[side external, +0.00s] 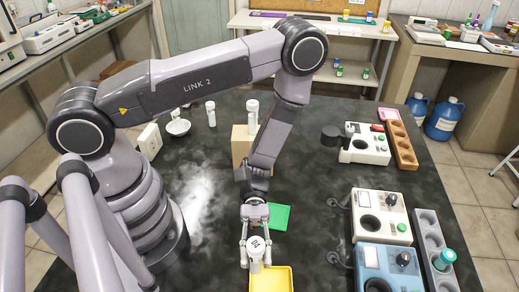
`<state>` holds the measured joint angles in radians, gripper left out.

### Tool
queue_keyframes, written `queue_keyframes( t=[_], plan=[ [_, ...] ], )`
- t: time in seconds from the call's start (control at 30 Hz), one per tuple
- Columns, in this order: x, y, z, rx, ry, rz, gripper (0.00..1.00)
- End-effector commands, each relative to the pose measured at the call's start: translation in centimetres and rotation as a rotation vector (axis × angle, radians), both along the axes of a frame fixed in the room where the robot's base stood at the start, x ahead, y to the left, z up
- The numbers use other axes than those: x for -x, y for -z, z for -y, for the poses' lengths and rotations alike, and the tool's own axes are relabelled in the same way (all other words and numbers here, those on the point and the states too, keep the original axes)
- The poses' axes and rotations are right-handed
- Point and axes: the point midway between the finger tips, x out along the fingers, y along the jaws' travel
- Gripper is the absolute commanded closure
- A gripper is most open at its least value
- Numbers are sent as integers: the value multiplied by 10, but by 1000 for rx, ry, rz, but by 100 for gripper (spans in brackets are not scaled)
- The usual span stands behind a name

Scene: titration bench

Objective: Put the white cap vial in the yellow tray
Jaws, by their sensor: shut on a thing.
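My gripper (256,258) points down near the front of the bench and is shut on the white cap vial (255,244). The vial is upright between the fingers, with its white cap, marked in black, toward the camera. The yellow tray (286,279) lies at the bottom of the view, partly cut off by the edge. The vial overlaps the tray's back left part in the picture. I cannot tell whether its base touches the tray.
A green tray (281,217) lies just behind. A white-topped vial (252,116) is at a wooden block (240,147), and another (211,114) stands farther left beside a white bowl (178,127). Bench instruments (381,216) and a grey rack (431,240) fill the right side.

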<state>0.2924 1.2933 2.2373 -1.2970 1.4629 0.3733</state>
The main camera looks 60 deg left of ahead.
Motion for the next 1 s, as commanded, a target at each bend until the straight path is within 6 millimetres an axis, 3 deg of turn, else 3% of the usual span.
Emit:
queue_keyframes(
  t=[0.1, 0.47, 0.8, 0.83, 1.0],
  plan=[
    [1, 23, 0, -1, 0, -3, 100],
    [0, 68, 0, -1, 0, -2, 100],
    [0, 73, 0, -1, 0, -1, 100],
    [0, 73, 0, -1, 0, -1, 71],
    [0, 73, 0, -1, 0, -1, 49]
  ],
)
